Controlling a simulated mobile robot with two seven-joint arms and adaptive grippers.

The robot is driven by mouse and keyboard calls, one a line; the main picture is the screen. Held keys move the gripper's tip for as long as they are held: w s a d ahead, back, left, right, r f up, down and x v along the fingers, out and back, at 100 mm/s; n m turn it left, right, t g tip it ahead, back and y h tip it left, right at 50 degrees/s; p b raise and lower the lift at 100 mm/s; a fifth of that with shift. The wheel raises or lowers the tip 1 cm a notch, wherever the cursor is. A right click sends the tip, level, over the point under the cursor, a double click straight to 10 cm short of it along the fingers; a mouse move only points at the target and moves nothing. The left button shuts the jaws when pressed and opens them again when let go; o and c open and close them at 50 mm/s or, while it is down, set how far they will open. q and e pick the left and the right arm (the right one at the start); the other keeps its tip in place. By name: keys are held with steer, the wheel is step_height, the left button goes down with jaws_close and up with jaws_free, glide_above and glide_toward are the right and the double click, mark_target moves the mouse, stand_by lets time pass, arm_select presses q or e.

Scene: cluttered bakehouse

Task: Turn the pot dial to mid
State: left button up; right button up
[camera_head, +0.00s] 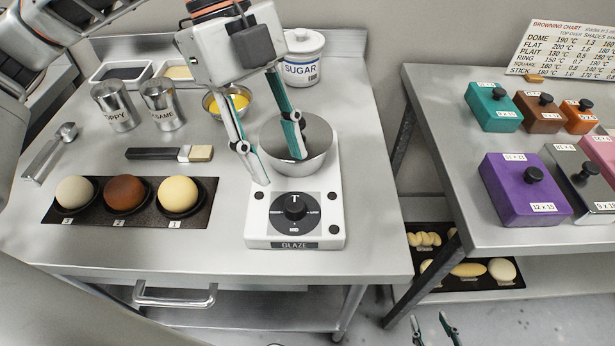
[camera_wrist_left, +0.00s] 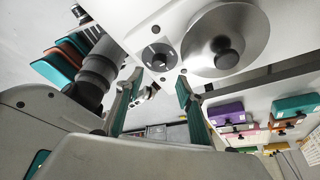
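The glaze pot is a steel bowl (camera_head: 318,158) on a white base (camera_head: 262,236) labelled GLAZE, near the table's front edge. The dial also shows in the left wrist view (camera_wrist_left: 160,57), beside the bowl (camera_wrist_left: 225,38). My left gripper (camera_head: 278,166) is open, its fingers apart over the bowl's near-left side, behind the dial and not touching it. My right gripper (camera_head: 434,330) is open and empty at the bottom edge, away from the table.
A tray with three buns (camera_head: 124,194) lies left of the pot, with a brush (camera_head: 170,154) behind it. Two shakers (camera_head: 161,104), a yellow-filled bowl (camera_head: 238,100) and a sugar jar (camera_head: 302,60) stand further back. A second table at right holds coloured boxes (camera_head: 522,190).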

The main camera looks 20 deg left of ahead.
mark_target(294, 204)
arm_select(q)
steer(key=x, duration=0.7)
steer(key=shift+s+d+f+b, duration=0.1)
steer(key=shift+s+f+b, duration=0.15)
steer(key=shift+b, duration=0.1)
jaws_close()
